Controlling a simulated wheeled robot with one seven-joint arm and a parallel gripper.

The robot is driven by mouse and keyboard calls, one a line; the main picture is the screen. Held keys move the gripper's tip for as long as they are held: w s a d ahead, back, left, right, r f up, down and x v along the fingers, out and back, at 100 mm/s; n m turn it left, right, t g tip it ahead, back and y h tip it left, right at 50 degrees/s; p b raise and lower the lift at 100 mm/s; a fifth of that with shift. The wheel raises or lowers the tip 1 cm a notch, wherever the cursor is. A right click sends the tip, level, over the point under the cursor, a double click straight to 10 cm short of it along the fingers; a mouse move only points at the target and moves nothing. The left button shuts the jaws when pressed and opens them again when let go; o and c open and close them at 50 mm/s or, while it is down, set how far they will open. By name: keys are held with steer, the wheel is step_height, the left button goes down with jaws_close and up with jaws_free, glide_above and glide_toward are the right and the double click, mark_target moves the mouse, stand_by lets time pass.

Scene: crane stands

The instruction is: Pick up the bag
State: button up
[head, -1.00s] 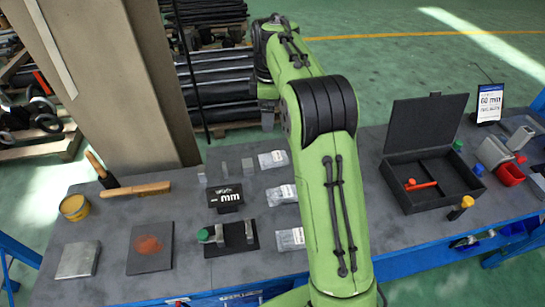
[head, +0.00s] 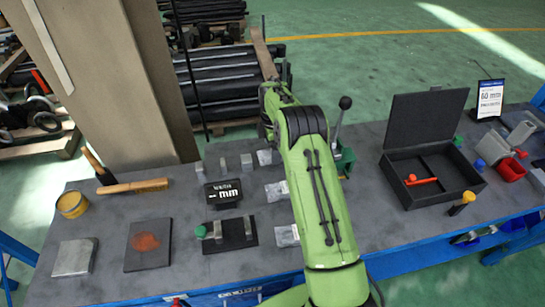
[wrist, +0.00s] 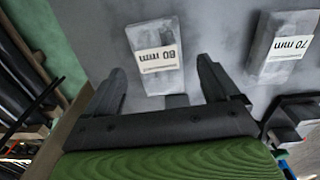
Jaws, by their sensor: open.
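Three clear bags with white labels lie in a row on the grey table: a far bag (head: 265,157), a middle bag (head: 277,191) and a near bag (head: 286,236). In the wrist view one bag (wrist: 158,58), its upside-down label seeming to read 80 or 60 mm, lies between my fingertips. A second bag (wrist: 284,45), labelled 70 mm, lies to its right, outside the jaws. My gripper (wrist: 162,68) is open, with nothing held. In the head view my green arm hides most of the gripper and the bags' right ends.
A black lever (head: 340,118) rises right of my arm. An open black case (head: 432,170) and a 60 mm sign (head: 490,99) stand right.

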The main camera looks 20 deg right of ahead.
step_height(320, 180, down, 3)
steer(key=shift+r, duration=0.2)
steer(key=c, duration=1.3)
step_height(320, 180, up, 10)
steer(key=p, duration=0.1)
steer(key=s+a+r+m, duration=0.6)
steer(key=a+m, duration=0.4)
steer(key=m, duration=0.6)
steer(key=shift+a+r+m, duration=0.2)
steer(key=shift+r+m, duration=0.1)
steer(key=shift+r, duration=0.6)
